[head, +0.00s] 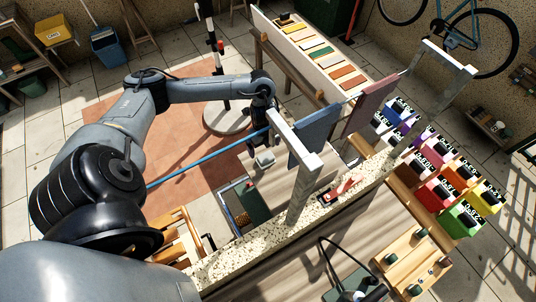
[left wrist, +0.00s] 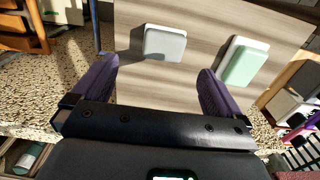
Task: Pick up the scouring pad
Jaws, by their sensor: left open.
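A light grey rounded pad (left wrist: 165,44) lies on a wood-grain surface in the left wrist view, ahead of my left gripper's fingers and roughly between them. A pale green and white block (left wrist: 245,62) lies to its right. I cannot tell for sure which of the two is the scouring pad. A small greyish block (head: 265,158) shows below the gripper in the head view. My left gripper (left wrist: 158,70) is open and empty, its purple fingers apart and not touching either block.
A pale frame (head: 303,188) stands close to the right of my left gripper, with blue (head: 315,132) and reddish (head: 370,106) cloths hanging beyond it. A speckled counter strip (head: 240,248) runs below, with a red-handled tool (head: 342,188). A blue pole (head: 205,160) crosses near the gripper.

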